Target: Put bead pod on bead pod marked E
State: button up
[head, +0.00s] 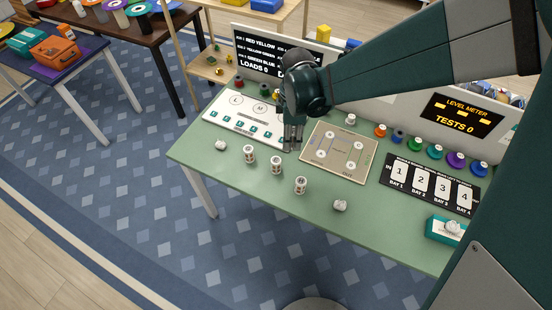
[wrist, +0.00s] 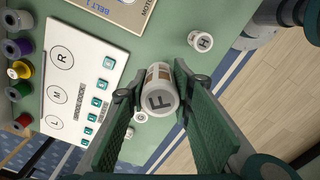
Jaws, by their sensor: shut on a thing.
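My gripper (head: 293,146) hangs over the green table, between the white spool board and the beige belt board. In the wrist view its fingers (wrist: 157,96) are shut on a white bead pod marked F (wrist: 160,92). The fingers hide most of this pod in the head view. A pod marked G (wrist: 140,117) shows partly behind it, and a pod marked H (wrist: 200,41) stands apart to the upper right. The head view shows three upright pods on the table: left (head: 249,155), middle (head: 274,164) and right (head: 300,185). I cannot read an E on any pod.
The spool board (head: 240,119) and belt board (head: 337,151) lie behind the pods. A black bay panel (head: 400,176) is at right. White lumps lie at left (head: 220,145) and front (head: 340,205). Coloured spools line the back. The front left table is mostly clear.

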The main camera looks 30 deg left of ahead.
send_over(275, 160)
jog(key=shift+r+n, duration=0.4)
jog(key=shift+d+f, duration=0.1)
jog(key=shift+f, duration=3.05)
jog(key=shift+f+b, duration=0.35)
jog(key=shift+f, duration=1.55)
jog(key=shift+f, duration=0.1)
jog(key=o, duration=0.8)
jog(key=shift+o, duration=0.4)
